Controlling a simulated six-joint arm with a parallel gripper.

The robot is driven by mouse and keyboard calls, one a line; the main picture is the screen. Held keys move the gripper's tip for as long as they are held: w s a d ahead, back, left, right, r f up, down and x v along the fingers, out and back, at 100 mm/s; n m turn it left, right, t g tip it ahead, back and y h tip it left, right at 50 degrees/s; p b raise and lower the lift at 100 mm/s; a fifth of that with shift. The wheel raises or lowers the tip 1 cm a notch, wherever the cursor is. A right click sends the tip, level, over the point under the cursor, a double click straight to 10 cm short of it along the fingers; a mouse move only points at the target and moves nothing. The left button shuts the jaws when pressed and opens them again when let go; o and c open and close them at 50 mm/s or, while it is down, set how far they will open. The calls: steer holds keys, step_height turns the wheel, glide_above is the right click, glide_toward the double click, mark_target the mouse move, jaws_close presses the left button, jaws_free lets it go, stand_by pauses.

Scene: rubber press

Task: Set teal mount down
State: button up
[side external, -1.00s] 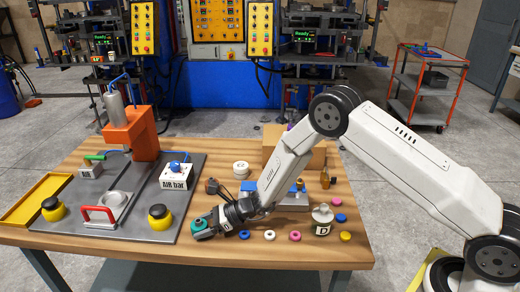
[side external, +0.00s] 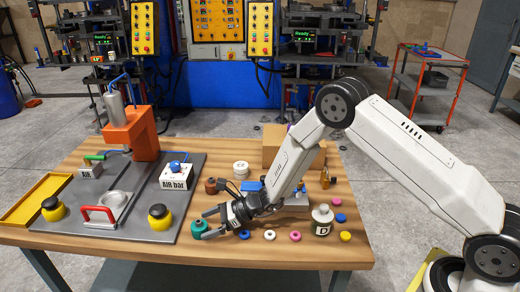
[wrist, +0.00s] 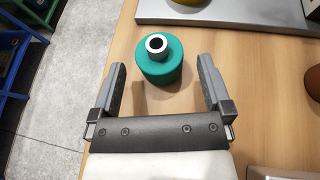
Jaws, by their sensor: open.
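The teal mount (side external: 200,229) stands upright on the wooden table near its front edge, just right of the grey plate. The wrist view shows it as a teal cylinder (wrist: 160,67) with a pale metal collar and a dark hole on top. My gripper (side external: 216,222) is open beside it. In the wrist view the two fingers (wrist: 160,80) are spread wide, with a clear gap between each finger and the mount. The mount sits ahead of the gripper's palm, near the fingertips, and neither finger touches it.
The grey plate (side external: 135,222) with an orange press (side external: 132,135), yellow-black buttons and a red handle lies to the left. Blue (side external: 245,235), white (side external: 270,235) and pink (side external: 295,236) rings lie to the right, near a bottle marked D (side external: 322,220). A brown piece (side external: 211,186) stands behind.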

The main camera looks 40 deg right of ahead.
steer(key=v, duration=0.9)
steer(key=shift+s+d+r, duration=0.1)
steer(key=shift+s+d, duration=0.1)
steer(key=shift+d, duration=0.1)
steer(key=shift+s+a+r+n+g, duration=0.25)
steer(key=shift+s+n+g, duration=0.15)
steer(key=shift+s+n, duration=0.2)
steer(key=s+n+g, duration=0.2)
steer(key=s, duration=0.1)
steer(key=s+r+n+g+h, duration=0.1)
steer(key=s+n, duration=0.2)
steer(key=shift+a+r+g, duration=0.2)
steer(key=shift+g, duration=0.2)
steer(key=s+d+r+n+h, duration=0.3)
steer(key=s+d+n+h, duration=0.2)
steer(key=n, duration=0.4)
steer(key=s+d+r+n+h, duration=0.3)
steer(key=s+d+n+h, duration=0.2)
steer(key=s+n, duration=0.2)
steer(key=n, duration=0.2)
steer(key=shift+s+d+n, duration=0.3)
steer(key=shift+s+d, duration=0.1)
